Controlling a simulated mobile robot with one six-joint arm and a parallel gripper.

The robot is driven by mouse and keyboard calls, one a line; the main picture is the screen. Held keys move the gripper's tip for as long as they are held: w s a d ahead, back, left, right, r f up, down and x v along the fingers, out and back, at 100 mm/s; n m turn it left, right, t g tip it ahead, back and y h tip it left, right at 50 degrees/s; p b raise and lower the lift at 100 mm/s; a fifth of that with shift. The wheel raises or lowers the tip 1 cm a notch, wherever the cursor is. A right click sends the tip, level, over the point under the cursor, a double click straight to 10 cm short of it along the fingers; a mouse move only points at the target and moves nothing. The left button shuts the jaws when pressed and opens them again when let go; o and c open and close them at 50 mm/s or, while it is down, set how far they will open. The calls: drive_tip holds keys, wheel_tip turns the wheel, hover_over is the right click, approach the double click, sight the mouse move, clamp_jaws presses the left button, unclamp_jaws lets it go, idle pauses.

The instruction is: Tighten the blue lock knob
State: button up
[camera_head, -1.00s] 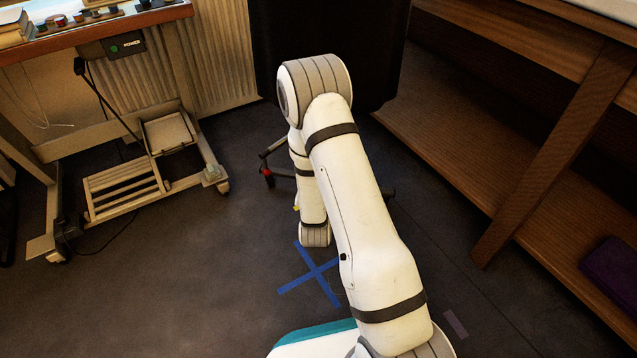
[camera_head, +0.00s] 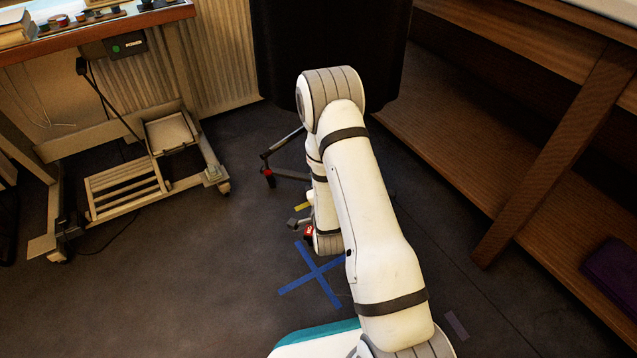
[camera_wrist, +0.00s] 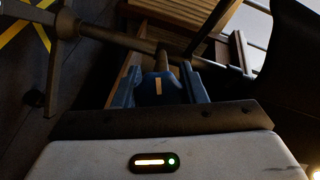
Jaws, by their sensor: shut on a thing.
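In the head view my arm hides the knob, and my gripper is not clearly seen. There the black dress form or cover (camera_head: 330,40) stands behind my arm, with legs of a stand (camera_head: 284,146) below it.
A wheeled sewing table (camera_head: 125,160) with a treadle stands at the left. A wooden shelf unit (camera_head: 470,150) lines the right side. A blue tape cross (camera_head: 315,275) lies on the dark floor, which is clear at the left front.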

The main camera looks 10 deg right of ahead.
drive_tip(key=shift+a+m, duration=0.1)
drive_tip(key=shift+m, duration=0.9)
drive_tip(key=shift+t, duration=0.3)
drive_tip(key=o, duration=1)
drive_tip(key=s, duration=0.2)
drive_tip(key=s+p, duration=0.1)
drive_tip(key=s, duration=0.2)
drive_tip(key=s+p, duration=0.1)
drive_tip(key=s, duration=0.1)
drive_tip(key=shift+s+a+r, duration=0.2)
drive_tip(key=shift+s+a, duration=0.05)
drive_tip(key=shift+s, duration=0.1)
drive_tip(key=shift+s, duration=0.1)
